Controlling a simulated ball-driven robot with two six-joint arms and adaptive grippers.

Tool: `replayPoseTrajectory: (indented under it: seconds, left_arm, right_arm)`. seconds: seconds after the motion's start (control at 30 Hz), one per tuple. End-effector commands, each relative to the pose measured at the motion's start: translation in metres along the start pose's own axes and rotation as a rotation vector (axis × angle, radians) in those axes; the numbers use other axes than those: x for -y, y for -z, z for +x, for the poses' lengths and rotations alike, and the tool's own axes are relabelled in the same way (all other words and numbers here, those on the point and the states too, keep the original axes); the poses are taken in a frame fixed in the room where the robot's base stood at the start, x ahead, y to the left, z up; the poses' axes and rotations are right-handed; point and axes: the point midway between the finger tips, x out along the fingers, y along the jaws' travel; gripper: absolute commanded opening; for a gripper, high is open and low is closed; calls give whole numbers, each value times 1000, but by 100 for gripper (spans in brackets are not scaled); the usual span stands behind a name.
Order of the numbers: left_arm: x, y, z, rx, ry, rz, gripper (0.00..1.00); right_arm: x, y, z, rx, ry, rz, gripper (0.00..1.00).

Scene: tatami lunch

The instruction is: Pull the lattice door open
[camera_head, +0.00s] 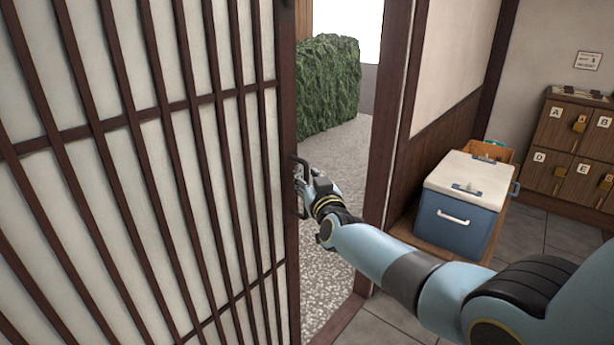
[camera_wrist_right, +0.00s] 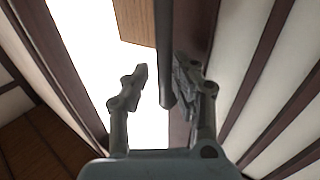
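The lattice door (camera_head: 150,120) fills the left of the head view, with dark slats over pale panels. A gap shows between its edge and the door post. A dark bar handle (camera_head: 303,185) is on its edge stile; it also shows in the right wrist view (camera_wrist_right: 163,50). My right gripper (camera_head: 302,180) is at this handle. In the wrist view my right gripper (camera_wrist_right: 162,80) has its fingers apart, with the bar between them. The bar is close to the right finger; a gap shows to the left finger. My left gripper is not in view.
The door post (camera_head: 393,110) stands right of the gap. Beyond it are a hedge (camera_head: 328,85) and a gravel path (camera_head: 345,160). A blue cooler with a white lid (camera_head: 465,200) sits on a wooden bench. Wooden lockers (camera_head: 570,145) stand at the far right.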

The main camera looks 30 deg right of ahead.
Motion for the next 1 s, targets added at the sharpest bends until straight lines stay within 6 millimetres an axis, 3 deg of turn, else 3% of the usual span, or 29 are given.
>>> replayPoseTrajectory:
  seconds: [0.33,0.47,1.0]
  left_arm:
    - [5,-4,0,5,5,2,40]
    - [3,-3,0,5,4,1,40]
    - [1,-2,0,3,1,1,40]
  right_arm:
    - [1,2,0,-4,0,1,36]
    - [1,2,-8,-4,0,2,36]
    - [1,1,-107,-2,0,1,36]
